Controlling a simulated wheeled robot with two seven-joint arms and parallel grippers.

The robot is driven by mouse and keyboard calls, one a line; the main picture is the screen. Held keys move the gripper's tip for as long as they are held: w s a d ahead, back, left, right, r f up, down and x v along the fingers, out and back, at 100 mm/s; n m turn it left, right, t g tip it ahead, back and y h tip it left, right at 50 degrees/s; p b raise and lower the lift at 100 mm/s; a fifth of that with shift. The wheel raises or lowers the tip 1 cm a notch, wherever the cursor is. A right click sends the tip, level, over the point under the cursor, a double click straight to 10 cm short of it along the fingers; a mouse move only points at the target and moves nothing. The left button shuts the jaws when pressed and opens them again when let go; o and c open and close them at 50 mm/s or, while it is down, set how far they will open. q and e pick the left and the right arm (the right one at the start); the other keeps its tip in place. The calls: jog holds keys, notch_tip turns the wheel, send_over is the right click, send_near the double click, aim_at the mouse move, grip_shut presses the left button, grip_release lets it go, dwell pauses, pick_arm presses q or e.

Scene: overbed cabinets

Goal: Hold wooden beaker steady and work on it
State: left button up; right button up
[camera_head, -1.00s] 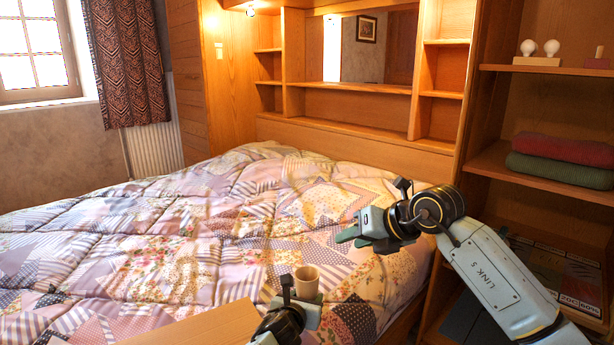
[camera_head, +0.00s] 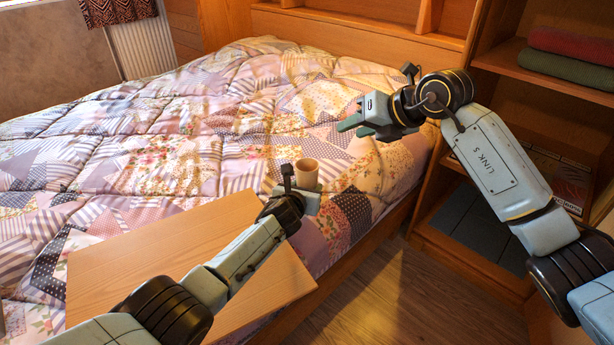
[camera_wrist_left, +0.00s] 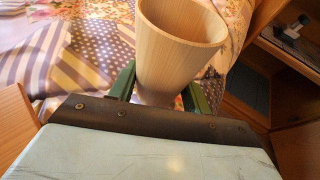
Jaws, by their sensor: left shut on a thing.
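The wooden beaker (camera_head: 307,173) is a light wood cup with its open mouth up. My left gripper (camera_head: 308,188) is shut on it and holds it above the bed near the wooden board. In the left wrist view the beaker (camera_wrist_left: 180,50) stands between the two green fingers (camera_wrist_left: 158,92), tilted a little in that picture. My right gripper (camera_head: 350,124) is above the bed, to the right of and beyond the beaker, with its green fingers pointing left. I cannot tell whether its fingers are apart. It does not touch the beaker.
A flat wooden board (camera_head: 150,255) lies under my left arm at the bed's near side. The bed with a patchwork quilt (camera_head: 190,150) fills the middle. Open wooden shelves (camera_head: 550,85) with folded red and green cloths (camera_head: 570,66) stand at the right, close to my right arm.

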pick_arm(q)
jog(key=o, duration=1.1)
jog(key=shift+c, duration=0.2)
jog(key=shift+a, duration=0.1)
jog(key=shift+s+a+r, duration=0.25)
jog(key=shift+s, duration=0.05)
jog(key=shift+v, duration=1.05)
jog(key=v, duration=0.9)
jog(key=shift+d+f, duration=0.15)
jog(key=shift+d, duration=0.05)
jog(key=shift+s, duration=0.15)
